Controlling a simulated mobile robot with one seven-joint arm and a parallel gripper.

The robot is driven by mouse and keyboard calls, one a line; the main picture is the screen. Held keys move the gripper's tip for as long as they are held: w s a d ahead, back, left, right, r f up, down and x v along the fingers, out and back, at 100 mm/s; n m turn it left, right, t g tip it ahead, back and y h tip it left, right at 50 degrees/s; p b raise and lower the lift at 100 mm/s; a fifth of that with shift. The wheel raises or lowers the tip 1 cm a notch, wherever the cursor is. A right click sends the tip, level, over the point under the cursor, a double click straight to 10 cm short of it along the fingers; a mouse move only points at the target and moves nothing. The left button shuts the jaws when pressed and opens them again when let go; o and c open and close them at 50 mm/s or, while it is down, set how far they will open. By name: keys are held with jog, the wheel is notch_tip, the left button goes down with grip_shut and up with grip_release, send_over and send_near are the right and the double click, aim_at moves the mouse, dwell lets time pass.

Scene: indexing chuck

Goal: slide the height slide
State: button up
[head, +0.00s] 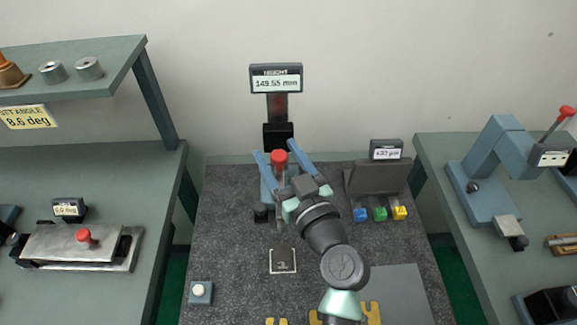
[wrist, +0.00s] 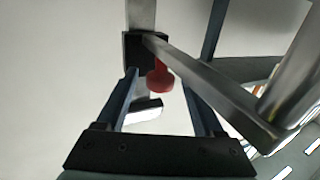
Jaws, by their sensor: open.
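The height slide is a black carriage (head: 278,135) on an upright column below a display (head: 276,78) reading HEIGHT 149.55 mm. A red knob (head: 279,158) sticks out in front of it. My gripper (head: 276,149) is open, with its two blue fingers on either side of the knob. In the wrist view, the red knob (wrist: 159,76) shows between the spread fingers of my gripper (wrist: 160,79), in front of the black carriage (wrist: 142,49). I see gaps beside the knob and cannot tell if either finger touches it. My gripper and wrist hide the column's lower part.
A metal bar (wrist: 215,88) crosses the wrist view close to the right finger. A grey box (head: 378,178) with blue, green and yellow buttons stands right of my gripper. A shelf bench (head: 90,170) is at left, another bench (head: 455,235) at right.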

jog(key=b+v, duration=0.4)
jog(key=v, duration=0.8)
jog(key=shift+s+d, duration=0.2)
jog(key=shift+s, duration=0.15)
